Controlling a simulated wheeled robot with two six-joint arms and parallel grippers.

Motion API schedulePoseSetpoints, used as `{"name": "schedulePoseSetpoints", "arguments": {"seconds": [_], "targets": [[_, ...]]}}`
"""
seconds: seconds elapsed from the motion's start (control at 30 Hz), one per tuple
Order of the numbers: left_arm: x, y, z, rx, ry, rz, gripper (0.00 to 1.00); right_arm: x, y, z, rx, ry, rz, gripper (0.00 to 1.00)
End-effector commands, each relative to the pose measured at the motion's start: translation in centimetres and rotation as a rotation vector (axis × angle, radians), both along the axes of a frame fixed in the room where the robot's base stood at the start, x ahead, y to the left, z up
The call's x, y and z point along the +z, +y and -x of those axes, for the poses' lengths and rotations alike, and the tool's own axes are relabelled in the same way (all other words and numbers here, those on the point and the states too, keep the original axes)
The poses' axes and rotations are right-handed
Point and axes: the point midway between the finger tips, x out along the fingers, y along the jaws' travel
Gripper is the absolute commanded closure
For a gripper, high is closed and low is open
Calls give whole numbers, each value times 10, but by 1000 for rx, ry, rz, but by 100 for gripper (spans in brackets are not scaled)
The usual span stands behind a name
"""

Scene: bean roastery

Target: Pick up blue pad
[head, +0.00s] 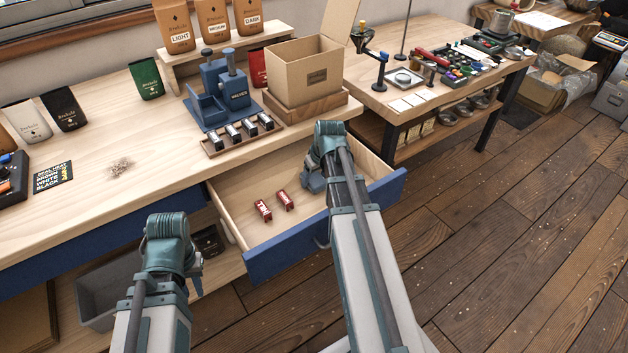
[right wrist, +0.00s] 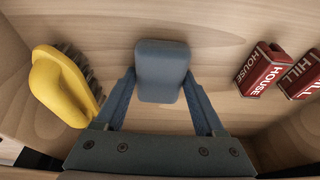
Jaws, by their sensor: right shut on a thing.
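The blue pad (right wrist: 162,68) is a small rounded blue-grey block, seen in the right wrist view between the fingers of my right gripper (right wrist: 160,92). The right gripper is shut on it, one finger on each side, over the wooden drawer floor. In the head view my right gripper (head: 313,180) reaches down into the open drawer, and I cannot make out the pad there. My left gripper (head: 196,280) hangs in front of the bench, left of the drawer; its fingers are too hidden to judge.
The open drawer (head: 285,252) has a blue front. Two red blocks (head: 274,204) lie in it, lettered HOUSE and HILL (right wrist: 262,70). A yellow-handled brush (right wrist: 62,86) lies left of the pad. The benchtop above holds a blue press (head: 222,88) and a cardboard box (head: 305,72).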

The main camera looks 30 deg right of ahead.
Motion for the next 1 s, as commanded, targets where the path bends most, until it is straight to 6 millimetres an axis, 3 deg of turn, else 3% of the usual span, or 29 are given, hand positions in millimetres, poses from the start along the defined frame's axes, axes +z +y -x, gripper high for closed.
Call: {"name": "schedulePoseSetpoints", "arguments": {"seconds": [0.37, 1.0], "targets": [[13, 0, 0, 0, 0, 0, 73, 13, 0, 0, 0, 0, 0, 82], [101, 0, 0, 1, 0, 0, 73, 100, 0, 0, 0, 0, 0, 82]]}}
